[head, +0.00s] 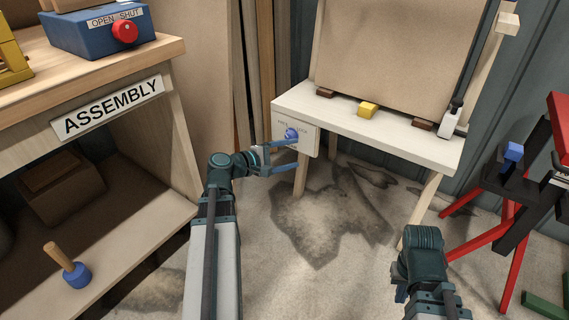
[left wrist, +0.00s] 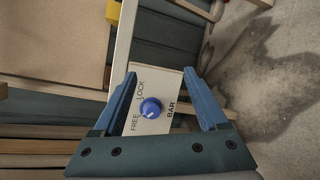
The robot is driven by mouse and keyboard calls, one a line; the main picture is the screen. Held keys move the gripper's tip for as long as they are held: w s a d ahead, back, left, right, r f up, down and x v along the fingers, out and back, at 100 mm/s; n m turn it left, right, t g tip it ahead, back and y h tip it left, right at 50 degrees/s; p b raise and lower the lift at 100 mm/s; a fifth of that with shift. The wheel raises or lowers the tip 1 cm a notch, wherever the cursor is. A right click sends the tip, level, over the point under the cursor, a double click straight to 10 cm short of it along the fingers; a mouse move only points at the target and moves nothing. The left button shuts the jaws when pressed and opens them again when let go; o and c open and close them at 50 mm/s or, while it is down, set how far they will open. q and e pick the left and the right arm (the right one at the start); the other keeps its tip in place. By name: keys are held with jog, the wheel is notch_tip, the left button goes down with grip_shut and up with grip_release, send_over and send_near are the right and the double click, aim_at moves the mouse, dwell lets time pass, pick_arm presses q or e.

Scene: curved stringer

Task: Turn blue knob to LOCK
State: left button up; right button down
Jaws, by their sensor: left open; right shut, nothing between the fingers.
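The blue knob (head: 291,133) sits on a pale plate (head: 308,140) at the left front of the white bench. In the left wrist view the knob (left wrist: 151,108) has a white mark on its lower part; FREE, LOCK and BAR are printed around it. The mark is not on LOCK, which is printed above the knob there. My left gripper (head: 297,153) is open at the plate. Its fingers (left wrist: 160,74) lie either side of the knob in the wrist view; contact is not visible. My right gripper (head: 400,291) is shut at lower right, mostly hidden by its wrist.
A red-legged stand (head: 515,200) is right. Floor below the bench is open.

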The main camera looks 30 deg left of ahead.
aim_at(288, 138)
pick_arm(q)
jog(key=s+a+f+n+t+y+b, duration=0.35)
jog(key=a+n+b, duration=0.2)
jog(key=a, duration=0.45)
jog(key=shift+m, duration=0.25)
jog(key=w, duration=0.4)
jog(key=w+d, duration=0.1)
jog(key=w, duration=0.4)
jog(key=w+d, duration=0.1)
jog(key=w, duration=0.3)
jog(key=shift+w+d+f+b, duration=0.2)
jog(key=shift+b, duration=0.15)
pick_arm(e)
notch_tip(288, 138, down, 9)
jog(key=shift+s+d+r, duration=0.2)
jog(key=shift+s+d, duration=0.05)
jog(key=shift+s, duration=0.2)
pick_arm(q)
jog(key=shift+h, duration=0.35)
grip_shut()
